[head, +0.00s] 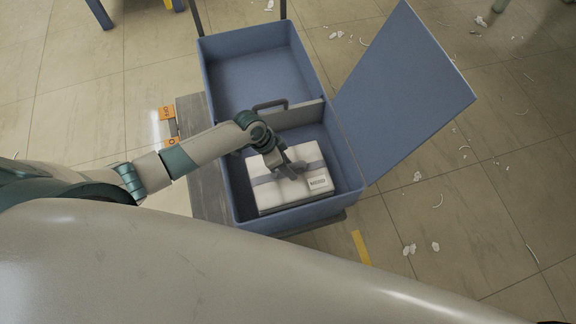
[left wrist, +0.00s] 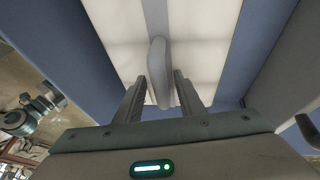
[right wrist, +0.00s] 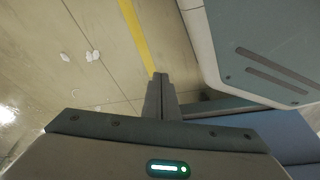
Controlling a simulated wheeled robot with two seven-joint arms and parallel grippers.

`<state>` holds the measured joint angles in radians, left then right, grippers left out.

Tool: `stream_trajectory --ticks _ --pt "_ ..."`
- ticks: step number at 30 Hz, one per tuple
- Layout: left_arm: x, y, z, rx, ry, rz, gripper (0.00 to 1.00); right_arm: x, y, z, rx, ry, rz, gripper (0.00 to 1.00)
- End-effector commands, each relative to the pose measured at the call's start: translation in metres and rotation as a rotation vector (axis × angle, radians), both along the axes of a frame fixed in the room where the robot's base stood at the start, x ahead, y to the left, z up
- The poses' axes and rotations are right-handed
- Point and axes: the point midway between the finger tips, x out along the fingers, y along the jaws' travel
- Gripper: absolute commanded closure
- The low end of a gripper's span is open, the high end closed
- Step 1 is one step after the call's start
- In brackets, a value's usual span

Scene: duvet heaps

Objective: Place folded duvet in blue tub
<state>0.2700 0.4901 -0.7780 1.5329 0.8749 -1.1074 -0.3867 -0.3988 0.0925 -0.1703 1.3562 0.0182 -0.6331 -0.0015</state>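The folded duvet (head: 289,190) is a white, flat bundle with a grey strap and a printed label. It lies in the near compartment of the blue tub (head: 235,195). My left gripper (head: 293,172) is right over the duvet. In the left wrist view, its fingers (left wrist: 160,88) are apart, one on each side of the strap's upright grey loop (left wrist: 158,60), with small gaps beside it. The white duvet (left wrist: 112,25) fills the top of that view. My right gripper (right wrist: 160,90) is shut and empty above the floor. It is not visible in the head view.
A grey divider with a handle (head: 270,104) separates the near compartment from an empty far compartment (head: 258,78). A blue lid panel (head: 402,95) stands open at the right. The tub rests on a grey platform (head: 207,185). White scraps (head: 410,249) and a yellow line (head: 361,247) mark the floor.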

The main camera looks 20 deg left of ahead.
Motion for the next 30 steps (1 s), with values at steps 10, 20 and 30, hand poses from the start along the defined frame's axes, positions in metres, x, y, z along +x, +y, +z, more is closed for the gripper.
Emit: stream_trajectory --ticks 10,20,30 --pt "-0.001 0.008 0.019 0.001 -0.001 0.001 0.65 0.002 0.002 0.002 0.004 -0.018 0.001 1.0" --pt "-0.004 0.032 0.07 0.001 -0.002 0.0 0.65 0.004 0.008 0.003 0.014 -0.036 0.005 1.0" --pt "-0.007 0.049 0.108 0.001 -0.001 -0.001 0.65 0.002 0.012 0.001 0.017 -0.033 0.003 1.0"
